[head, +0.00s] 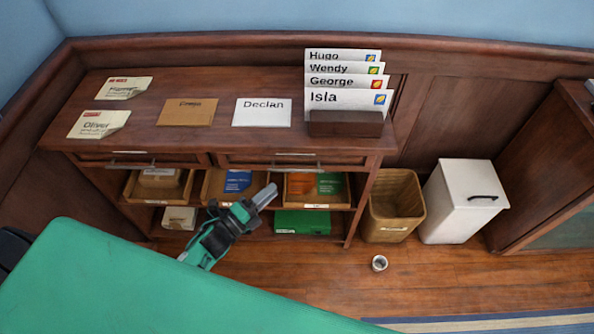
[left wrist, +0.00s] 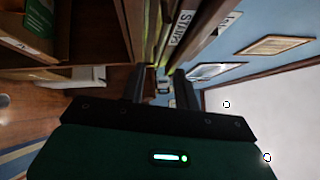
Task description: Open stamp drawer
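A wooden desk (head: 220,142) has two shut drawers side by side under its top. The right drawer front (head: 268,159) has a bar handle (head: 292,167) and a small label I cannot read in the head view. In the left wrist view a label reading "STAM..." (left wrist: 172,28) shows on a drawer front just beyond the fingers. My left gripper (head: 267,194) is in front of the desk, a little below and left of the right drawer's handle. Its two fingers (left wrist: 160,84) stand apart with nothing seen held between them. My right gripper is not in view.
Envelopes and a card holder (head: 345,123) stand on the desk top. Open trays (head: 158,187) and a green box (head: 302,222) fill the shelves below. A wicker basket (head: 393,205) and white bin (head: 461,202) stand to the right; a small cup (head: 379,263) lies on open floor.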

